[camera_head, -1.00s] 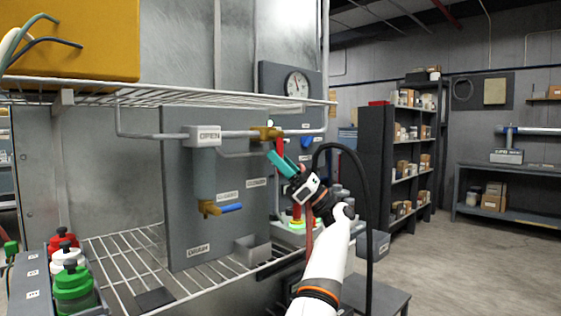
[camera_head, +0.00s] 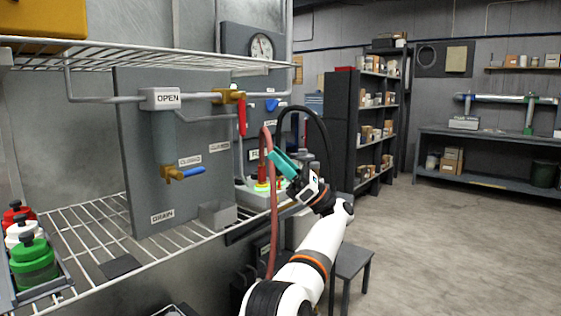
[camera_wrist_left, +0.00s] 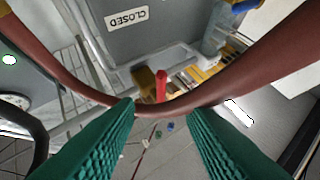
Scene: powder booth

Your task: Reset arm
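My left gripper (camera_head: 272,146) has teal fingers and is right of the red valve handle, apart from it. In the left wrist view its two fingers (camera_wrist_left: 165,125) are spread with nothing gripped. A reddish-brown hose (camera_wrist_left: 180,103) crosses that view at the fingertips; I cannot tell if it touches them. The handle also shows beyond the fingers in the wrist view (camera_wrist_left: 161,86). My right gripper is not in view.
A wire shelf (camera_head: 90,238) holds red, white and green capped bottles (camera_head: 34,262) at the left. A lower valve with a blue lever (camera_head: 192,172) is on the panel. A black hose (camera_head: 325,132) arches behind my gripper. A small stool (camera_head: 350,262) stands right of my arm; floor beyond is open.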

